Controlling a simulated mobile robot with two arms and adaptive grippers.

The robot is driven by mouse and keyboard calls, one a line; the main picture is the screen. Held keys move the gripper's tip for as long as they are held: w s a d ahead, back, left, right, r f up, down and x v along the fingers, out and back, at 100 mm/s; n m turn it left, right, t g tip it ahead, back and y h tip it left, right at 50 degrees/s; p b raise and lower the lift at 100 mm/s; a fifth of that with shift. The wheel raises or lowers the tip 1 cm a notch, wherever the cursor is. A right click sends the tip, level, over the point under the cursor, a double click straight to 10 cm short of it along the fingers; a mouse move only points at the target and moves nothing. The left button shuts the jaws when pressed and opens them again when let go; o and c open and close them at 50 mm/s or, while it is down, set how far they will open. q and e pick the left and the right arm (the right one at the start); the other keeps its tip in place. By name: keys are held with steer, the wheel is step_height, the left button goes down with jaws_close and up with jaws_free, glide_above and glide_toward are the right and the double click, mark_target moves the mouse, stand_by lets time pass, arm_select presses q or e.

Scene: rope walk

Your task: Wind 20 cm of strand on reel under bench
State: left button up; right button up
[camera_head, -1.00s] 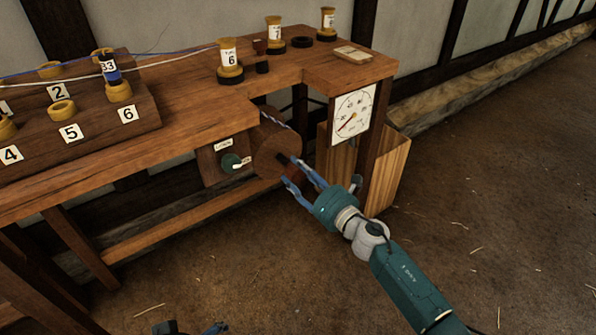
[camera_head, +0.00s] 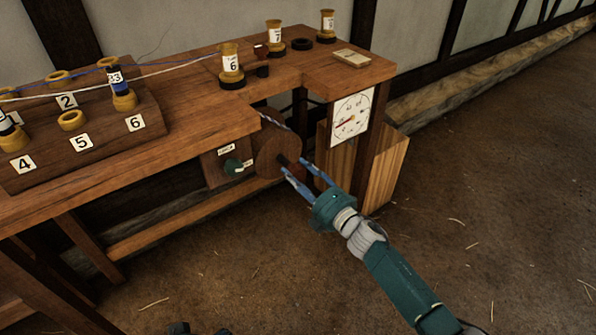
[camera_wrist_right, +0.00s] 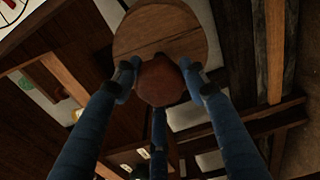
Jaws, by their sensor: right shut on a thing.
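The reel (camera_head: 270,150) is a round wooden drum under the bench's right part. The twisted blue-and-white strand (camera_head: 277,123) comes down onto its top. My right gripper (camera_head: 294,165) reaches in from the lower right, at the reel's near face. In the right wrist view its blue fingers are shut around a reddish-brown knob (camera_wrist_right: 160,82) in front of the wooden disc (camera_wrist_right: 160,35). The round dial (camera_head: 351,117) on the bench's right end has a red needle pointing left, slightly down. Only dark scraps, perhaps of my left gripper, show at the bottom edge; its jaws cannot be made out.
A green knob (camera_head: 233,167) sits on a panel left of the reel. The bench (camera_head: 190,90) carries yellow bobbins (camera_head: 231,65) and a numbered wooden rack (camera_head: 105,140). A wooden bin (camera_head: 388,170) stands by the right leg. The floor at right is clear.

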steer(key=m+p, duration=0.2)
steer(key=m, duration=0.5)
steer(key=shift+m+p, duration=0.35)
steer(key=shift+m, duration=0.05)
arm_select(q)
step_height(320, 180, down, 12)
steer(key=s, duration=0.1)
steer(key=shift+s+g, duration=0.25)
steer(key=shift+g, duration=0.05)
arm_select(e)
steer(key=shift+f+m, duration=0.15)
steer(key=shift+m, duration=0.85)
steer(key=o, duration=1.2)
steer(key=v, duration=1.2)
